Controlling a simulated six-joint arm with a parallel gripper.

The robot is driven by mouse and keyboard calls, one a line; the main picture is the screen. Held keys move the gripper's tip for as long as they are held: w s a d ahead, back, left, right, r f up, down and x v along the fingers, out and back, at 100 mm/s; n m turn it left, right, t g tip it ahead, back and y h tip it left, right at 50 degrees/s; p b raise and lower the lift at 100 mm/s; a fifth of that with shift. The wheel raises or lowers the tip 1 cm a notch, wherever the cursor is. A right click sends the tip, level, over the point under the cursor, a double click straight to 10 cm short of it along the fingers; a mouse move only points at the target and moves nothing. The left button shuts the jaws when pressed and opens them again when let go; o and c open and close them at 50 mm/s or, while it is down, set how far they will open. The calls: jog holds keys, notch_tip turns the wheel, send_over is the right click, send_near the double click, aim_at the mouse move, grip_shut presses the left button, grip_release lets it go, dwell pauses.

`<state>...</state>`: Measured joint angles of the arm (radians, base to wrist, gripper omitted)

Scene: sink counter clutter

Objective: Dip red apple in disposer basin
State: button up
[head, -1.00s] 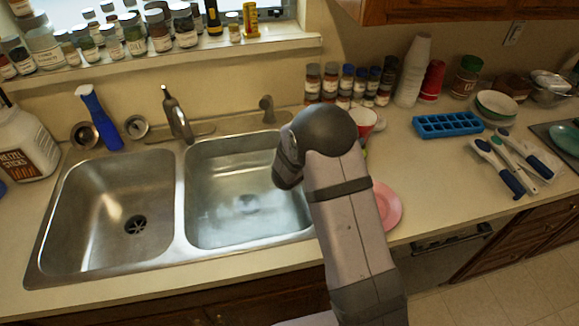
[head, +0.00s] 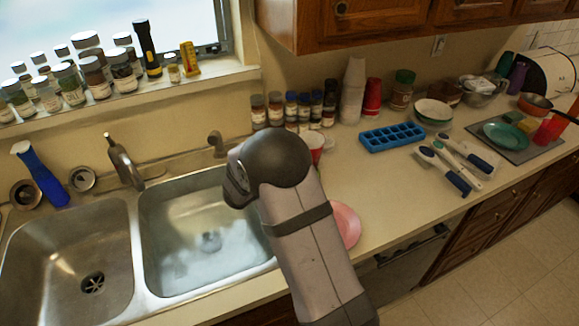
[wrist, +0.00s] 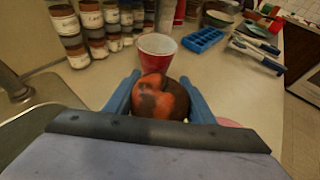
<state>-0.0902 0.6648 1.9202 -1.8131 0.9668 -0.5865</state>
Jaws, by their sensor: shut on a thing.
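A red apple (wrist: 160,100) with dark patches sits between the two blue fingers of my gripper (wrist: 160,82) in the wrist view. The fingers are shut on its sides. The sink has two basins. The left basin (head: 50,255) has a dark drain opening (head: 93,283). The right basin (head: 180,215) has a cloudy, shiny bottom with a round drain. My arm stands at the right basin's right side. In the head view my gripper and the apple are hidden behind the arm.
A red cup (wrist: 157,48) stands just beyond the apple. Spice jars (head: 295,108) line the wall. A pink plate (head: 345,225) lies beside my arm. A faucet (head: 122,160) rises behind the sink. A blue ice tray (head: 391,137) and utensils lie right; counter between is clear.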

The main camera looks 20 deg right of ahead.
jog(key=a+m+g+y, duration=0.1)
jog(key=m+g, duration=0.1)
jog(key=a+m+g+y+p, duration=0.1)
jog(key=a+g, duration=0.1)
jog(key=s+a+m+g+y+p, duration=0.1)
jog(key=a+m+g, duration=0.1)
jog(key=shift+s+f+m+g, duration=0.1)
jog(key=shift+f+m+g, duration=0.1)
jog(key=shift+m+g, duration=0.15)
jog(key=s+a+f+m+y, duration=0.1)
jog(key=a+f+m+y, duration=0.2)
jog(key=a, duration=0.8)
jog(key=s+a+f+m+g+y, duration=0.1)
jog(key=a+f+m+y, duration=0.2)
jog(key=a, duration=0.8)
jog(key=shift+s+a+f+m+y, duration=0.35)
jog(key=shift+m+y, duration=0.55)
jog(key=shift+m, duration=0.35)
jog(key=shift+w+f, duration=0.1)
